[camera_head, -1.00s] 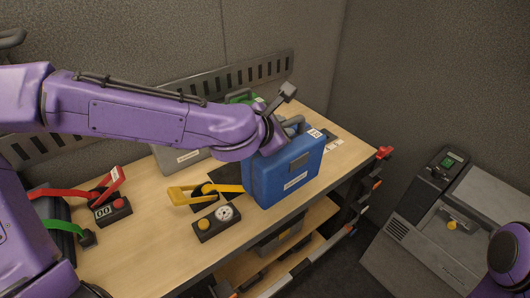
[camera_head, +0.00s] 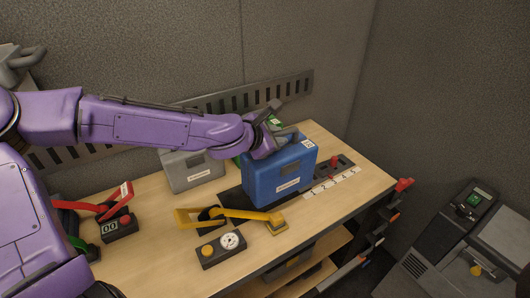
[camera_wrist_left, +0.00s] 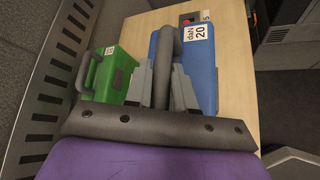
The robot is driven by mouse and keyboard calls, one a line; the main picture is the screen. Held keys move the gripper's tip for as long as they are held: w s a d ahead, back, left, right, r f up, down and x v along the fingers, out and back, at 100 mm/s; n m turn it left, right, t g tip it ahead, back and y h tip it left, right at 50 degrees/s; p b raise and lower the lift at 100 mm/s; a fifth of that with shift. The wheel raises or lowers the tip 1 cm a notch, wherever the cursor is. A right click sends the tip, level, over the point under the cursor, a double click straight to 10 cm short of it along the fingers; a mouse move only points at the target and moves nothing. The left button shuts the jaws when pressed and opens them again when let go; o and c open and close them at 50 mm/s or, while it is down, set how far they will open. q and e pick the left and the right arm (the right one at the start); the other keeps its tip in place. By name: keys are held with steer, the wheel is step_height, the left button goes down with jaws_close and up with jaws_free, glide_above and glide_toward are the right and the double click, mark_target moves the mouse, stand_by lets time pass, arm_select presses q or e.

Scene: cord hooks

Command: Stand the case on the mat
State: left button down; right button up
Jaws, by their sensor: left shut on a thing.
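The blue case (camera_head: 279,178) is upright above the back right of the bench, with its dark handle on top and a white label on its front. My left gripper (camera_head: 277,142) is shut on the handle. In the left wrist view the two grey fingers (camera_wrist_left: 160,88) close on the dark handle (camera_wrist_left: 162,48), with the blue case (camera_wrist_left: 203,65) beside them. The dark mat (camera_head: 233,197) shows to the left of the case and is partly hidden behind it. I cannot tell whether the case's underside touches the mat. My right gripper is out of view.
A grey case (camera_head: 192,171) stands to the left, and a green case (camera_wrist_left: 113,75) stands close behind. A yellow lever (camera_head: 240,213) and a gauge box (camera_head: 222,248) lie in front. A red-knobbed panel (camera_head: 333,165) and white labels (camera_head: 331,183) are to the right.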

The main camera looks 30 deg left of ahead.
arm_select(q)
steer(key=a+f, duration=0.1)
steer(key=w+a+f, duration=0.1)
steer(key=f, duration=0.1)
steer(key=a+f, duration=0.1)
steer(key=shift+w+a+f, duration=0.25)
steer(key=shift+f, duration=0.15)
steer(key=f, duration=0.3)
steer(key=shift+a+f, duration=0.2)
steer(key=shift+f, duration=0.05)
